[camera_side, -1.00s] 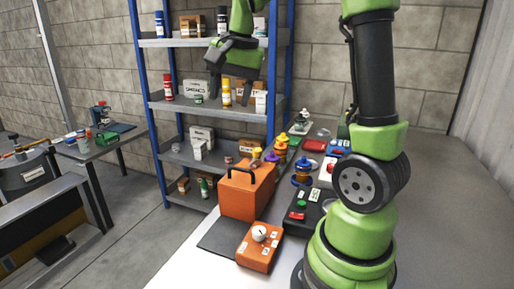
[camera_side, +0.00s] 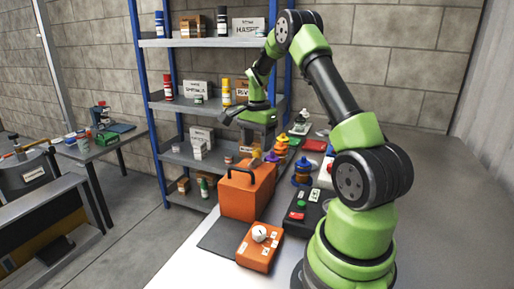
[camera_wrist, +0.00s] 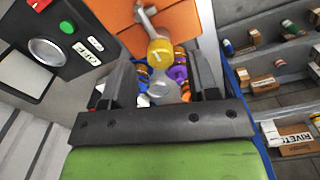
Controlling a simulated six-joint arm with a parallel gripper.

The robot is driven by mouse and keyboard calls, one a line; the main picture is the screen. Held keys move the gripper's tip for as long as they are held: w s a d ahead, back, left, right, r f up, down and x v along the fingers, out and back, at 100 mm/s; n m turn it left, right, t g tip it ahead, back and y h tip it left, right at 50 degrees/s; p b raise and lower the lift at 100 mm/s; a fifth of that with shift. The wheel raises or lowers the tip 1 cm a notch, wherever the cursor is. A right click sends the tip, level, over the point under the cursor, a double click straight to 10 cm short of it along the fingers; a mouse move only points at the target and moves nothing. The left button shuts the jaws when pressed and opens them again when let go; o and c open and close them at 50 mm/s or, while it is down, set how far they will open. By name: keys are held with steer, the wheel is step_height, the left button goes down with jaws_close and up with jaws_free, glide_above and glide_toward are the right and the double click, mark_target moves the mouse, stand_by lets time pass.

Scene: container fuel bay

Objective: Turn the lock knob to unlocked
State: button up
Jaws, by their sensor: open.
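A white round knob (camera_side: 259,233) with a dark mark sits on a low orange box (camera_side: 255,258) with small white labels, at the table's front. The labels are too small to read. A yellow knob (camera_wrist: 160,52) with a pale line on top stands on a silver stem beside an orange surface in the wrist view. I cannot tell which of these is the lock knob. My gripper (camera_side: 263,146) is open, pointing down behind the taller orange case (camera_side: 246,194). In the wrist view, the yellow knob shows beyond the gap between my fingers (camera_wrist: 161,78), with no contact visible.
A dark panel (camera_side: 300,212) with green and red buttons lies right of the orange case, which has a black handle (camera_side: 240,173). Orange and purple items crowd behind the case. Shelves (camera_side: 210,100) stand behind. The table's right side is clear.

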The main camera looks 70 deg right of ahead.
steer(key=shift+f, duration=1.05)
steer(key=shift+c, duration=0.4)
steer(key=c, duration=0.8)
steer(key=shift+c, duration=0.2)
